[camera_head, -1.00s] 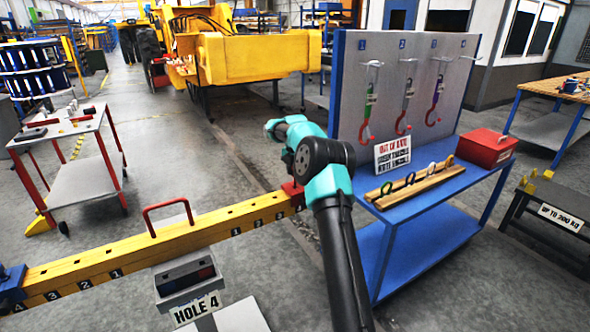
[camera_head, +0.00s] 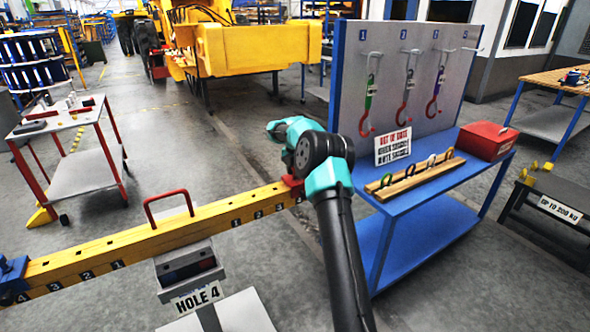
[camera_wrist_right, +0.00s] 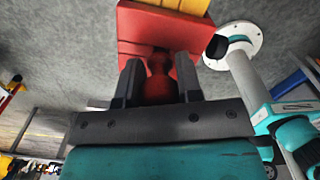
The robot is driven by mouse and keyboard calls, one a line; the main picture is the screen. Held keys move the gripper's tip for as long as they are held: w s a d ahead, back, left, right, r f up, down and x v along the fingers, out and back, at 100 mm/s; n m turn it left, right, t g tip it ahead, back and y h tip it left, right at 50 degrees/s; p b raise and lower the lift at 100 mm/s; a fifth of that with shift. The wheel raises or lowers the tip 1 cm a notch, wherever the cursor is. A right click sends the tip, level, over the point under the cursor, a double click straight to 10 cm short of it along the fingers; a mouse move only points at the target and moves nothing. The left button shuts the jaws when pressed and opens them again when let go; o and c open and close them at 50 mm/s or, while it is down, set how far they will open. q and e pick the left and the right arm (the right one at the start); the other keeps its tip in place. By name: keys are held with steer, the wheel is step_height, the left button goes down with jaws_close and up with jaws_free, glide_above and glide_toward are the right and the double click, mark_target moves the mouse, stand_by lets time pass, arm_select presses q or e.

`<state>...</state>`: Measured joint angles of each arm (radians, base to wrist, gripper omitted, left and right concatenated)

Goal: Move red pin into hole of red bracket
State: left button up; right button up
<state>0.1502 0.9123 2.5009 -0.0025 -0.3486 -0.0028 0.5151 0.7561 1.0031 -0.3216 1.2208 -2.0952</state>
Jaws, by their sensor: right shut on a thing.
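The red bracket (camera_head: 291,190) sits at the right end of the yellow beam (camera_head: 240,207) in the head view, partly hidden by my right arm. The wrist view shows the bracket (camera_wrist_right: 150,28) just beyond the fingertips. My right gripper (camera_wrist_right: 159,78) is shut on the red pin (camera_wrist_right: 160,85), whose rounded red head shows between the dark fingers. The pin's far end is hidden against a dark part of the bracket, so I cannot tell whether it is in the hole. The head view hides these fingers behind my arm. My left gripper is not in view.
A red handle (camera_head: 168,210) rises from the beam. A grey box on a stand with a "HOLE 4" sign (camera_head: 197,299) is in front. A blue bench (camera_head: 415,200) with hooks, a wooden rack and a red box (camera_head: 487,142) stands close to my right arm.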

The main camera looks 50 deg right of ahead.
steer(key=shift+f, duration=0.35)
steer(key=o, duration=1.1)
step_height(320, 180, up, 17)
steer(key=shift+r, duration=0.2)
steer(key=shift+f, duration=0.1)
stand_by(1.1)
